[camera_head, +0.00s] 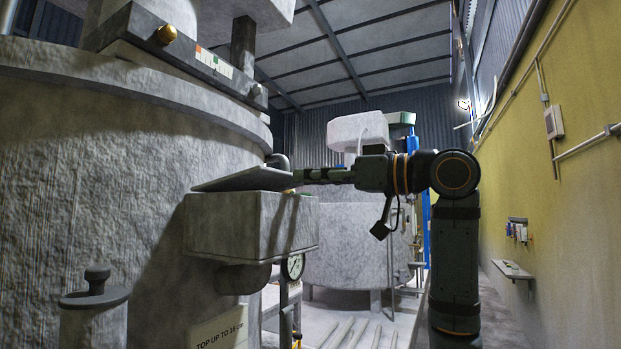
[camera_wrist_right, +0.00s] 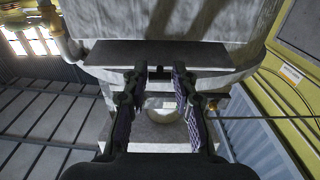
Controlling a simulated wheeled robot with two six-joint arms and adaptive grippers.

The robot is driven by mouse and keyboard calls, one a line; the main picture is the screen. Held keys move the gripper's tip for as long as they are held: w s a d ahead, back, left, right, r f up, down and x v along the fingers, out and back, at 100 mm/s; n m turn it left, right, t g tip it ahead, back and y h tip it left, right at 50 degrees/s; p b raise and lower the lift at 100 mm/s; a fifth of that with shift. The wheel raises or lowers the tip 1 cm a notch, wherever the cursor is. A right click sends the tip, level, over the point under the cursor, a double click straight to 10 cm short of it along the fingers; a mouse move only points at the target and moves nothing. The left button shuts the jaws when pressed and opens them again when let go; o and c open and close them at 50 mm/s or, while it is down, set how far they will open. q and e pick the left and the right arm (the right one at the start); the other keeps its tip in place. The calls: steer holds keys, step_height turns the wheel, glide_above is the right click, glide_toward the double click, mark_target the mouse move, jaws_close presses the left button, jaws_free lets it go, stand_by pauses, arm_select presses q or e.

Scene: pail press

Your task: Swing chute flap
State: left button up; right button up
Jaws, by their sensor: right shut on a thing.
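The chute flap (camera_head: 243,180) is a flat grey plate over the top of a box-shaped chute mouth (camera_head: 250,222) on the side of a big grey vessel. It looks slightly tilted, its right part the higher. My right gripper (camera_head: 299,176) reaches in from the right and is shut on the flap's near edge. In the right wrist view, the dark plate of the flap (camera_wrist_right: 155,52) lies ahead of the two fingers (camera_wrist_right: 157,73), which stand apart with a small piece between them. The exact contact is partly hidden. My left gripper is not in view.
The big vessel (camera_head: 110,150) fills the left side. A yellow wall (camera_head: 570,200) with a small shelf (camera_head: 512,270) is at right. The floor between looks fairly open.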

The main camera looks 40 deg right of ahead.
steer(key=shift+f, duration=0.1)
step_height(320, 180, down, 3)
steer(key=b, duration=0.2)
steer(key=shift+s+b, duration=0.1)
steer(key=shift+b, duration=0.2)
steer(key=o, duration=1)
steer(key=shift+d, duration=0.1)
steer(key=shift+s, duration=0.1)
steer(key=v, duration=1.2)
